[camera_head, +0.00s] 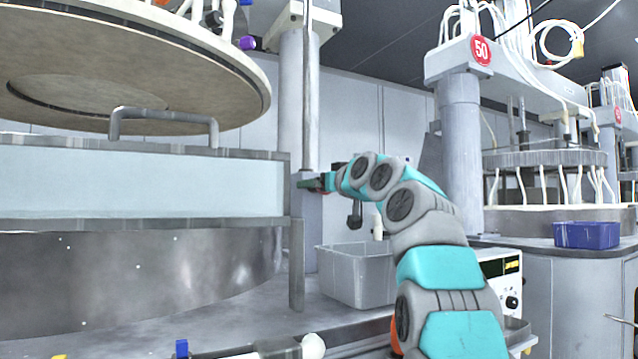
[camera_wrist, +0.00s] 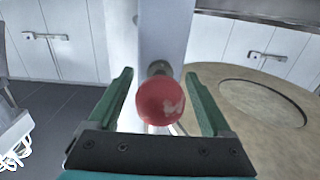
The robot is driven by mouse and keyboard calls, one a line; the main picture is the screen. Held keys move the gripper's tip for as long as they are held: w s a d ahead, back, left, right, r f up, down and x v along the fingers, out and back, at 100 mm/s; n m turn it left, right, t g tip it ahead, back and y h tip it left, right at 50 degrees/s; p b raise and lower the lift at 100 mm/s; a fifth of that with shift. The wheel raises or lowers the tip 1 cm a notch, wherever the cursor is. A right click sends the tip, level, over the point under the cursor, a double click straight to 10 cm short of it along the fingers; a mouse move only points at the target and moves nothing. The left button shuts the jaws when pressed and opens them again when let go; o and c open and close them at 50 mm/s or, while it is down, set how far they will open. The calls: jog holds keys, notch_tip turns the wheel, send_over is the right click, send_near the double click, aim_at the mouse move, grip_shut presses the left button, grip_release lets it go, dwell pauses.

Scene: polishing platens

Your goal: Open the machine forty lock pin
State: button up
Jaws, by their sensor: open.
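The lock pin's round red knob (camera_wrist: 161,100) shows in the wrist view, with a worn pale patch on its face. It sits in front of a grey metal column (camera_wrist: 163,30), with a small metal collar behind it. My gripper (camera_wrist: 159,76) is open, with one green finger on each side of the knob. A gap shows between each finger and the knob. In the head view my gripper (camera_head: 308,184) reaches left to the column (camera_head: 299,100) beside the large machine. The knob is not clear there.
A raised round platen (camera_head: 130,60) and a metal handle (camera_head: 165,113) are left of my arm. A grey bin (camera_head: 355,277) stands below my gripper. A machine marked 50 (camera_head: 481,49) and a blue tray (camera_head: 587,235) are to the right.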

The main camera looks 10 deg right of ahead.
grip_shut()
dwell(0.7)
dwell(0.3)
